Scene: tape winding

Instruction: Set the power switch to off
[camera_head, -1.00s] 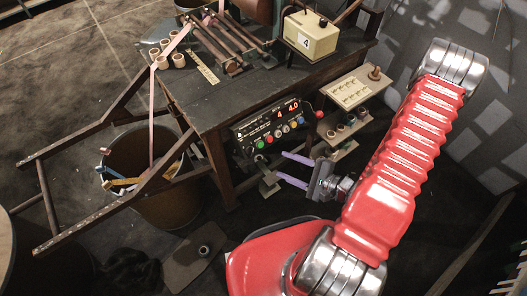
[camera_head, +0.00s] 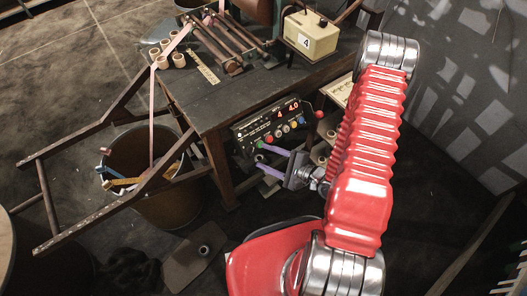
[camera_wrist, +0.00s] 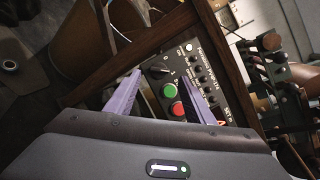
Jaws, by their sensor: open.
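The control panel (camera_head: 278,124) is a black box hung under the front edge of the workbench, with coloured buttons and a red readout. In the wrist view, a dark rotary switch (camera_wrist: 157,73) sits near 0 and 1 marks, beside a green button (camera_wrist: 168,91) and a red button (camera_wrist: 178,108). I cannot tell which mark the switch points to. My gripper (camera_head: 263,158) is open and empty, its purple fingers close to the panel's lower left part. In the wrist view its fingertips (camera_wrist: 160,75) stand either side of the switch; contact cannot be told.
The wooden workbench (camera_head: 232,100) has a leg just left of the panel. A bucket (camera_head: 160,205) with tape strips stands at the left by a wooden frame. A cream box marked 4 (camera_head: 311,36) stands on the bench. A red knob (camera_head: 319,114) sticks out at the panel's right.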

